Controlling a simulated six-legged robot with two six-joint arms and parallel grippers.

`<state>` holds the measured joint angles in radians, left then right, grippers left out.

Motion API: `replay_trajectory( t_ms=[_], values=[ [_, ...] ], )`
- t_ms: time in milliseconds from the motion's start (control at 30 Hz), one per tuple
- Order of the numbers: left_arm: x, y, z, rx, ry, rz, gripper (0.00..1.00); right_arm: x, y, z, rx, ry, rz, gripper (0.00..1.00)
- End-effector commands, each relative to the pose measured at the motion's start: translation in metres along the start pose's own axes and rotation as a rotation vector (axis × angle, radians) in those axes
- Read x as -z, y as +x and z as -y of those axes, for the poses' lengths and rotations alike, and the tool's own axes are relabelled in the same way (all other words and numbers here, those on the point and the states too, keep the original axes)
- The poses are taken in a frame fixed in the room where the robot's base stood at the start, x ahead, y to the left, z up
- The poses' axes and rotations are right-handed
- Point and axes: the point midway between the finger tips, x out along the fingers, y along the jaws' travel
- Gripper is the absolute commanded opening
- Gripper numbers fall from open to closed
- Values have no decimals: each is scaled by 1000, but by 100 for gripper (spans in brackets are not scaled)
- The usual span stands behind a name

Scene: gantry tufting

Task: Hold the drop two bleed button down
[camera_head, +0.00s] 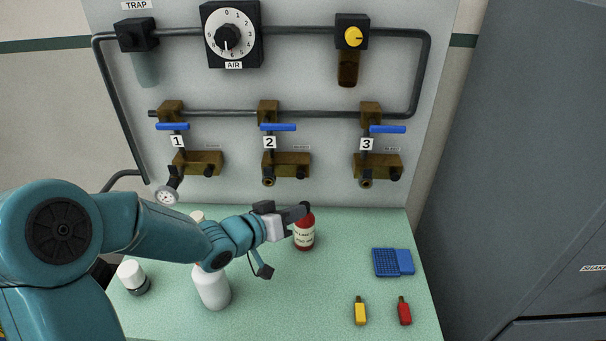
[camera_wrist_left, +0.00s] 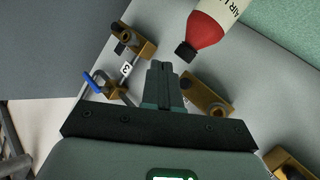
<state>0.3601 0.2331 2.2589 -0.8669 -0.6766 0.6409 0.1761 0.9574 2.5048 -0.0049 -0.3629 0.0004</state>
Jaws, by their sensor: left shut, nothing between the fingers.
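Drop two is a brass block (camera_head: 287,160) on the grey wall panel, under a "2" label (camera_head: 270,142). A small black bleed button (camera_head: 300,172) shows at its lower right, with a dark outlet fitting at its lower left. My left gripper (camera_head: 304,207) is shut and empty, pointing right. In the head view its tips are below that button and overlap the top of a red bottle (camera_head: 304,234). In the left wrist view the shut fingers (camera_wrist_left: 160,66) stand between the drop marked 3 (camera_wrist_left: 126,70) and another brass block (camera_wrist_left: 203,94). I see no contact with the button.
Blue valve handles (camera_head: 277,127) sit above the drops. A gauge (camera_head: 166,195) hangs from drop one. A white bottle (camera_head: 212,288) and a white-capped jar (camera_head: 132,276) stand on the green bench.

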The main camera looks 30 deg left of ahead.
Motion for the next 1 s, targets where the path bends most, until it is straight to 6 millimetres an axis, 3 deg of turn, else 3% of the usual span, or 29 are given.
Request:
replay_trajectory(
  t_ms=[267,733,1000],
  values=[
    [4,4,2,0,1,0,0,0,-3,1,0,0,0,0],
    [39,50,33,0,0,0,0,-1,-32,11,0,0,0,0],
    [46,64,43,0,0,1,0,-1,-39,14,0,0,0,0]
  ],
)
